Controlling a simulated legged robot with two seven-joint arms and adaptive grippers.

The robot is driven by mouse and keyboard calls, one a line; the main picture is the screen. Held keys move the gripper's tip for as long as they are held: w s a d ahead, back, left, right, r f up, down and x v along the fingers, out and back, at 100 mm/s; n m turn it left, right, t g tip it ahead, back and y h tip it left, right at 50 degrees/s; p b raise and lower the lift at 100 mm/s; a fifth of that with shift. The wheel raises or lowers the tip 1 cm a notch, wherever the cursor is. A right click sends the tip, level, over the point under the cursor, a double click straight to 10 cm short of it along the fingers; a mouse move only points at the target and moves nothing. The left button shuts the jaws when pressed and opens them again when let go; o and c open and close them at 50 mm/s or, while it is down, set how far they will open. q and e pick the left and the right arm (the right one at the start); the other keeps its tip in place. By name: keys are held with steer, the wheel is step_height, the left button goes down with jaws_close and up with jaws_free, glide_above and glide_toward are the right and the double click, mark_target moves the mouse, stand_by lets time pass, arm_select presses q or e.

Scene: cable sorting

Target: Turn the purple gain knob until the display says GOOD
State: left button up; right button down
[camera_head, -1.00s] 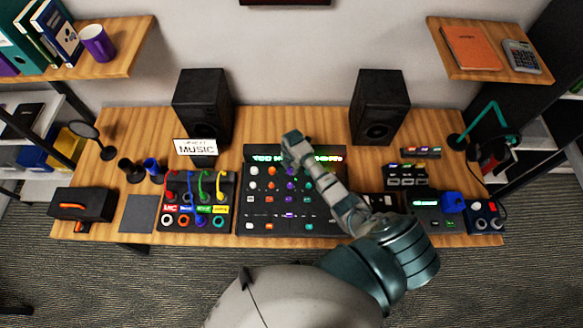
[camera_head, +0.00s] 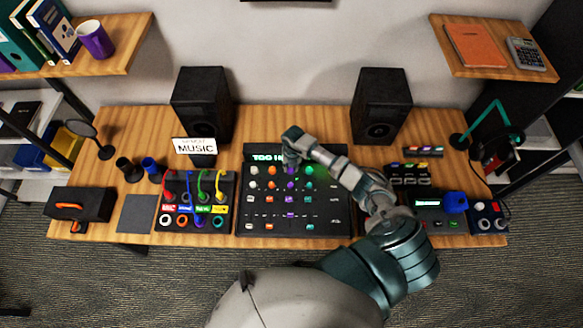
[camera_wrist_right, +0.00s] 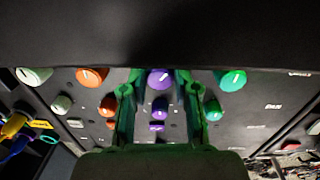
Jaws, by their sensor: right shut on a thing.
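The black mixer console (camera_head: 322,222) sits mid-desk, with columns of white, orange, purple and green knobs. My right gripper (camera_head: 291,163) is over the top of the purple column. In the right wrist view, the green fingers of my right gripper (camera_wrist_right: 160,92) stand on either side of the top purple knob (camera_wrist_right: 160,77), which has a white pointer line; the gripper is shut on it. The display (camera_head: 265,158) along the console's back edge shows green letters, "TOO H" at its left; my gripper hides its middle. My left gripper is not in view.
An orange knob (camera_wrist_right: 92,77) and a green knob (camera_wrist_right: 232,80) flank the fingers in the right wrist view. A cable patch box (camera_head: 198,205) is left of the console; small devices (camera_head: 408,174) are to its right. Two black speakers (camera_head: 381,106) stand behind.

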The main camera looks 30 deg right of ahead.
steer(key=n+b, duration=0.1)
steer(key=n, duration=0.1)
steer(key=n+b, duration=0.2)
steer(key=n, duration=0.1)
steer(key=shift+s+a+f+n, duration=0.1)
steer(key=shift+s+f+n, duration=0.05)
steer(key=shift+f+n, duration=0.15)
steer(key=n+b, duration=0.2)
steer(key=n, duration=0.2)
steer(key=shift+g, duration=0.3)
steer(key=shift+r+n+b, duration=0.1)
steer(key=shift+n+b, duration=0.65)
steer(key=shift+n, duration=0.35)
steer(key=c, duration=0.9)
jaws_free()
steer(key=shift+r, duration=0.1)
steer(key=shift+o, duration=0.2)
steer(key=shift+r, duration=0.1)
